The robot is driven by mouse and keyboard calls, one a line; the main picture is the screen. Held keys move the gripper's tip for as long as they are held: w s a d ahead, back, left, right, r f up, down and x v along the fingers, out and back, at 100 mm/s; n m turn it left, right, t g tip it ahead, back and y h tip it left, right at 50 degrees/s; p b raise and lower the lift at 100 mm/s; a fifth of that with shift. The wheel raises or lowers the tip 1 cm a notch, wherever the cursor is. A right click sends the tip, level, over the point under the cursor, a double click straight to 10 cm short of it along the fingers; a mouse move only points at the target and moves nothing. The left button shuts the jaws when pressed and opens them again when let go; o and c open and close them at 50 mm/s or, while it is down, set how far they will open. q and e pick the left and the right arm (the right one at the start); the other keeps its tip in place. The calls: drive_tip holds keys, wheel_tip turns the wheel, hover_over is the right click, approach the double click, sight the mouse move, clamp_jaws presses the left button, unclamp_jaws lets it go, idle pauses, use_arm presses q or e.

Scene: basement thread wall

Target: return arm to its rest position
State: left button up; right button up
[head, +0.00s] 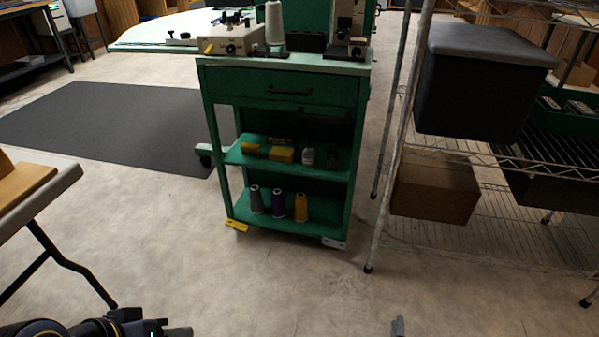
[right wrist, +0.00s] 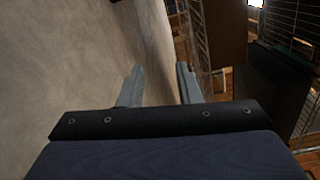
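My right gripper (right wrist: 160,84) shows in the right wrist view with its two grey fingers apart and nothing between them. In the head view only a grey tip of the right gripper (head: 398,326) shows at the bottom edge, over bare floor. My left arm (head: 60,328) comes in at the bottom left corner of the head view. The left gripper (head: 178,331) is mostly cut off by the bottom edge, so its finger opening cannot be made out.
A green cart (head: 285,170) with thread cones stands ahead. A wire rack (head: 400,130) with a dark bin (head: 470,85) and a brown box (head: 433,188) stands at right. A table (head: 40,195) is at left, near my left arm. The floor between is clear.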

drive_tip(key=w+d+r+n+g+y, duration=0.1)
drive_tip(key=w+d+r+n, duration=0.3)
drive_tip(key=w+r, duration=0.25)
drive_tip(key=w+d+r+n+g+y, duration=0.2)
drive_tip(key=w+d+r+n, duration=0.1)
drive_tip(key=w+r, duration=0.3)
wheel_tip(320, 180, up, 24)
drive_tip(key=s+a+f+n+g+p, duration=0.1)
drive_tip(key=n+g, duration=0.2)
drive_tip(key=n, duration=0.3)
drive_tip(key=s+a+r+n+g+y, duration=0.1)
drive_tip(key=s+a+r+n, duration=0.15)
drive_tip(key=s+r, duration=0.4)
drive_tip(key=s+a+r+n+g, duration=0.1)
drive_tip(key=s+a+r+g, duration=0.1)
drive_tip(key=s+a+r, duration=0.35)
drive_tip(key=s+a+r+n+g+y, duration=0.15)
drive_tip(key=s+a, duration=0.25)
drive_tip(key=s, duration=0.7)
drive_tip(key=s+a+r+n+g+y, duration=0.1)
drive_tip(key=s+a+r+n+y, duration=0.3)
drive_tip(key=s, duration=0.6)
wheel_tip(320, 180, up, 36)
drive_tip(key=s+a+h+p, duration=0.1)
drive_tip(key=h+p, duration=0.1)
drive_tip(key=p, duration=3.6)
drive_tip(key=shift+r+m+p, duration=0.25)
drive_tip(key=shift+m+p, duration=0.15)
